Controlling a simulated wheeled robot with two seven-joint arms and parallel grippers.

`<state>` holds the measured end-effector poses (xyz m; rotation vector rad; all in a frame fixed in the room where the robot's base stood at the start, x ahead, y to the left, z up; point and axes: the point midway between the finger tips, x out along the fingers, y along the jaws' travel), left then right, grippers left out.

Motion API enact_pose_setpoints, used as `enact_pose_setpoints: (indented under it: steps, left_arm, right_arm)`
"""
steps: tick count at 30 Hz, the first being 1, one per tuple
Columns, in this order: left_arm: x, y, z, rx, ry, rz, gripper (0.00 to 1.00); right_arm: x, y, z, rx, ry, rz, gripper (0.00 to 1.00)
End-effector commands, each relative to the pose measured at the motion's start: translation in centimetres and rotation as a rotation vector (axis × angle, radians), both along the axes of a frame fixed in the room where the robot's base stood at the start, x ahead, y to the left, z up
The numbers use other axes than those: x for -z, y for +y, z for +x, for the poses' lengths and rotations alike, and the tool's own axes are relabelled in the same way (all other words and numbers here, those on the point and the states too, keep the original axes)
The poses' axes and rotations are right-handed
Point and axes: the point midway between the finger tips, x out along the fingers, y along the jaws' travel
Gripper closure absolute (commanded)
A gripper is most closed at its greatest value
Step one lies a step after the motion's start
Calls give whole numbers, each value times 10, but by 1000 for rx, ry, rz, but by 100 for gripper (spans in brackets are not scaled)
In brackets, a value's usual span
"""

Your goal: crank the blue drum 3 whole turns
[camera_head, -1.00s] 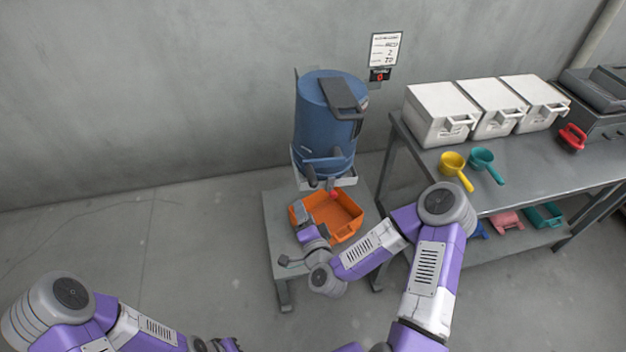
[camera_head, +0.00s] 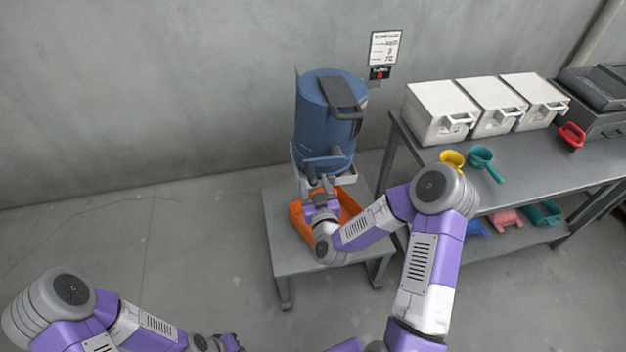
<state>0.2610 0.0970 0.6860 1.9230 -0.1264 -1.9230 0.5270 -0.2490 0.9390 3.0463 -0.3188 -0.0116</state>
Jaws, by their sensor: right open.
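The blue drum (camera_head: 322,122) stands upright against the wall above a low grey stand, with a dark bracket on its lid and front. A crank handle (camera_head: 313,174) shows at the drum's lower front. My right gripper (camera_head: 320,186) is open just below and in front of the drum, at the crank handle; whether it touches the handle I cannot tell. An orange tray (camera_head: 349,205) sits on the stand under the drum, partly hidden by my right arm. My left gripper (camera_head: 228,342) is at the bottom edge, far from the drum; its fingers are too small to read.
A sign (camera_head: 384,48) hangs on the wall. Floor at left is clear.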

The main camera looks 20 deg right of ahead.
Motion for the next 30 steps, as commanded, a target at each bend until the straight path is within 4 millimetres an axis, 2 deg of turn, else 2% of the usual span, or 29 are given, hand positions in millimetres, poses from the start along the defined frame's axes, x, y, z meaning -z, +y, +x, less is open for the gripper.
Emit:
enact_pose_setpoints:
  steps: [6, 15, 26, 30]
  left_arm:
    - [1, 0, 0, 0, 0, 0, 100]
    - [1, 0, 0, 0, 0, 0, 100]
    - [1, 0, 0, 0, 0, 0, 100]
    - [1, 0, 0, 0, 0, 0, 100]
  right_arm:
    - [0, -4, 19, 1, 0, 0, 45]
    - [0, -4, 21, 0, 1, 1, 45]
    - [0, -4, 21, 0, 1, 1, 100]
    - [0, -4, 21, 0, 1, 1, 100]
